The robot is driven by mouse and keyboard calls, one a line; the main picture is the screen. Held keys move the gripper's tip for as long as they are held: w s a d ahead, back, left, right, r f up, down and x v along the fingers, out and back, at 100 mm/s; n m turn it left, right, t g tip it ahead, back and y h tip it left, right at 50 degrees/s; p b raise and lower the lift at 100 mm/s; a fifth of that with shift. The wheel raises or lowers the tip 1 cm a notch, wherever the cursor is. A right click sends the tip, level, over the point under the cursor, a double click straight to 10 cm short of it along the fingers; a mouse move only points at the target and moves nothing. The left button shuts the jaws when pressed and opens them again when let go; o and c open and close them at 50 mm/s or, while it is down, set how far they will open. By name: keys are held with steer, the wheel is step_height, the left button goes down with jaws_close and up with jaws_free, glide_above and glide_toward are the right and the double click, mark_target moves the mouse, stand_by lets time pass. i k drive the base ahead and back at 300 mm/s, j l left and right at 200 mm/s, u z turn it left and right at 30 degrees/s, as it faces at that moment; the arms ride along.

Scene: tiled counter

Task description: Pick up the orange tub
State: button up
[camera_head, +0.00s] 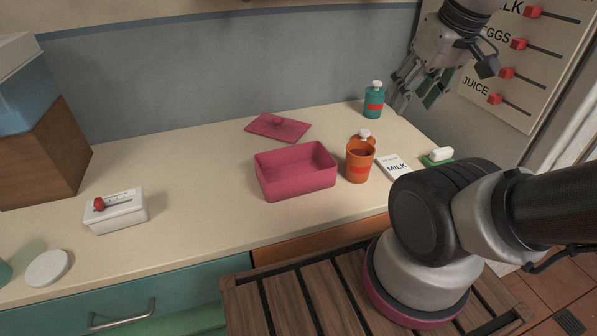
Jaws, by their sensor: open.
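The orange tub (359,167) stands upright on the counter, just right of the pink box, with a darker red patch on its front. An orange piece with a white knob (364,134) shows right behind its rim; I cannot tell whether it touches the tub. My gripper (416,101) is open and empty, raised above the counter's back right part. In the picture it is above and to the right of the tub, apart from it.
An open pink box (297,185) stands left of the tub, its pink lid (277,127) behind. A milk card (395,167) and white-and-green block (439,156) lie right. A teal jar (374,102) stands behind. A white box (115,211) is left; the counter between is clear.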

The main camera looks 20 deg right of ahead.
mark_target(360, 154)
steer(key=j+z, duration=0.25)
steer(key=z, duration=0.15)
steer(key=k+j+z, duration=0.15)
steer(key=z, duration=0.2)
steer(key=j, duration=0.1)
